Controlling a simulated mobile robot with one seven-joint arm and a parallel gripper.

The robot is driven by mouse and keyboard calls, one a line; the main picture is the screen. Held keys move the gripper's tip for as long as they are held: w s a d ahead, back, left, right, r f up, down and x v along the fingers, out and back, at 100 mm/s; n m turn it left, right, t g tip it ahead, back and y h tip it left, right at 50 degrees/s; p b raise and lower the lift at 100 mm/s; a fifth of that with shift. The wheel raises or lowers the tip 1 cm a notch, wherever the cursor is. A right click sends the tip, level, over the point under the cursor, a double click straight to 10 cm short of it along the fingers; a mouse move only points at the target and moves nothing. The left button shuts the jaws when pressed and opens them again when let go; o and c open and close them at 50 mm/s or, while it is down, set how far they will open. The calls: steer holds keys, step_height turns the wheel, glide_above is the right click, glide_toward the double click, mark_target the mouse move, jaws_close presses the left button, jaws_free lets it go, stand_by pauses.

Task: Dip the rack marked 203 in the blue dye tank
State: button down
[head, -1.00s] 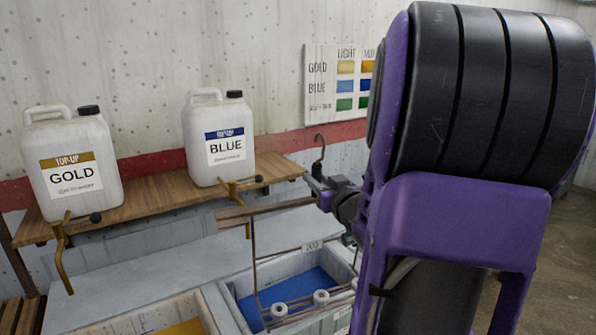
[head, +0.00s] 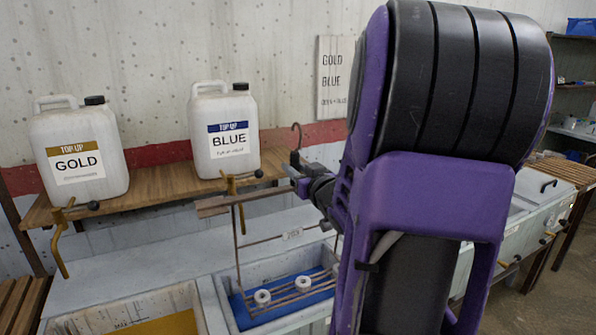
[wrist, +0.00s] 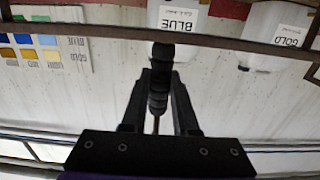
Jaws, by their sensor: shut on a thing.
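The rack (head: 238,245) is a thin brown wire frame with a wooden top bar, a dark hook and a small label too blurred to read surely. Two white rolled pieces sit on its lower rods. My gripper (head: 308,184) is shut on the rack's dark grip, which also shows between the fingers in the wrist view (wrist: 158,85). The rack hangs upright over the blue dye tank (head: 221,306). Its lower rods overlap the blue dye in the picture; I cannot tell whether they touch it. My arm hides the rack's right end and the tank's right side.
A gold dye tank (head: 190,292) adjoins on the left. A wooden shelf (head: 155,192) behind holds GOLD (head: 80,155) and BLUE (head: 223,130) jugs. Brass taps (head: 62,245) project below it. More tanks (head: 535,210) stand right, beyond my arm.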

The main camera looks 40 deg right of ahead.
steer(key=w+d+f+b, duration=0.1)
steer(key=w+f+b, duration=0.1)
steer(key=w, duration=0.5)
steer(key=shift+d+b, duration=0.35)
steer(key=shift+b, duration=0.1)
steer(key=c, duration=1.2)
jaws_free()
steer(key=shift+f, duration=0.3)
steer(key=shift+r, duration=0.25)
steer(key=shift+c, duration=1)
jaws_close()
steer(key=shift+r+p, duration=0.15)
steer(key=shift+p, duration=0.55)
steer(key=shift+f, duration=0.2)
